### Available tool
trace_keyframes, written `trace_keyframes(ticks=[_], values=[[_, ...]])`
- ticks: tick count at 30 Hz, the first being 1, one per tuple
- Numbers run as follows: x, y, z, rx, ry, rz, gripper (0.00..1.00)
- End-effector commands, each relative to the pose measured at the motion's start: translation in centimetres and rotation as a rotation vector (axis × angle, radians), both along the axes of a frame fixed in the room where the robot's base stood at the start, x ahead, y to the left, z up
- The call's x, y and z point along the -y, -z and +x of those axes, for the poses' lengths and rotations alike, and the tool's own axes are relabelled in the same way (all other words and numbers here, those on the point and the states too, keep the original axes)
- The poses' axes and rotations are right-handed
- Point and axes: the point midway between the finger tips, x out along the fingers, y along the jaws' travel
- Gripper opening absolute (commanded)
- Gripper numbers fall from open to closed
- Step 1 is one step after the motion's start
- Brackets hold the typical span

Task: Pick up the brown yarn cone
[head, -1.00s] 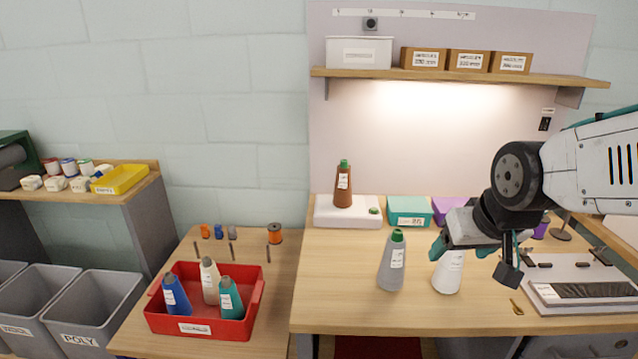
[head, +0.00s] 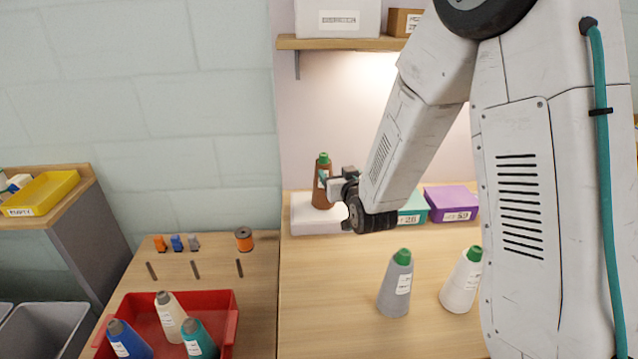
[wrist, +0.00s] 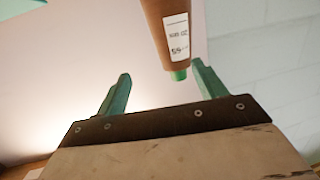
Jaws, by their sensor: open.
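The brown yarn cone (head: 322,193) with a green top stands upright on a white flat-topped device at the back left of the workbench. My gripper (head: 329,179) is at the cone's upper right side, level with its upper part. In the wrist view the cone (wrist: 170,28) appears inverted, its white label and green tip showing. The two green fingers of my gripper (wrist: 160,72) are apart, with the cone's tip between their lines and nearer the right finger. I cannot tell whether a finger touches it.
The white device (head: 303,214) is partly hidden by my wrist. A teal box (head: 411,208) and a purple box (head: 452,203) stand to the right. A grey cone (head: 396,288) and a white cone (head: 460,284) stand in front. A shelf (head: 350,43) is above. A red tray (head: 232,308) holds several cones.

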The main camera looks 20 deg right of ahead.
Motion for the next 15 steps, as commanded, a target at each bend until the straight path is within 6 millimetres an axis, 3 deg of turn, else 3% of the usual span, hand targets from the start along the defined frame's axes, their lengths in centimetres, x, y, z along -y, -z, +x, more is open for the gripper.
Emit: trace_keyframes(ticks=[7,15], values=[[-2.4,0.7,2.9,-0.002,-0.026,0.0,0.7],[-2.7,1.3,6.3,-0.002,-0.026,0.0,0.7]])
